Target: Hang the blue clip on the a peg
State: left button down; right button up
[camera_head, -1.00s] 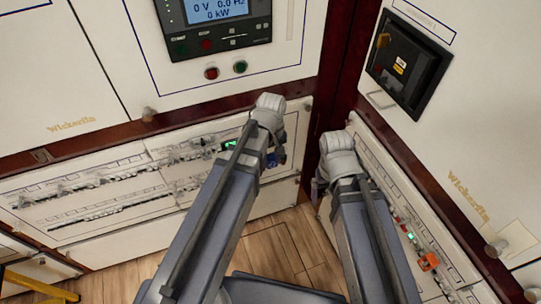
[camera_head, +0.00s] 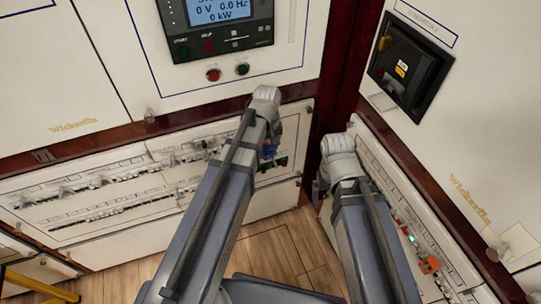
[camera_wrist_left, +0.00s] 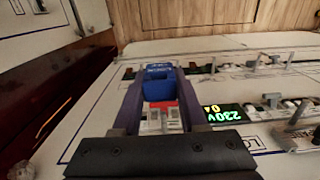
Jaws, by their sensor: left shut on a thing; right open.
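The blue clip (camera_wrist_left: 159,84) is between the fingers of my left gripper (camera_wrist_left: 156,88) in the left wrist view, with a red part and a pale block showing just below it. My left gripper is shut on the clip, close in front of the lower breaker panel. In the head view the clip (camera_head: 268,152) shows as a small blue patch beside my left wrist, and the gripper's fingers are mostly hidden. My right gripper (camera_head: 322,183) is at the corner by the right-hand panel; its fingers are largely hidden behind the wrist. I cannot make out the peg for certain.
Breaker rows (camera_head: 100,197) run along the lower left panel. A lit 230 V display (camera_wrist_left: 225,113) sits beside the clip. An orange clip (camera_head: 429,264) is on the right panel. A dark red post (camera_head: 335,90) stands at the corner. Wooden floor (camera_head: 270,255) lies below.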

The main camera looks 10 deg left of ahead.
pick_arm(q)
jog(key=shift+w+a, duration=0.4)
jog(key=shift+w, duration=0.2)
jog(key=shift+w+a, duration=0.4)
jog(key=shift+w, duration=0.25)
jog(key=shift+w+a, duration=0.4)
jog(key=shift+w, duration=0.2)
dwell(1.2)
jog(key=shift+c, duration=1.8)
grip_release()
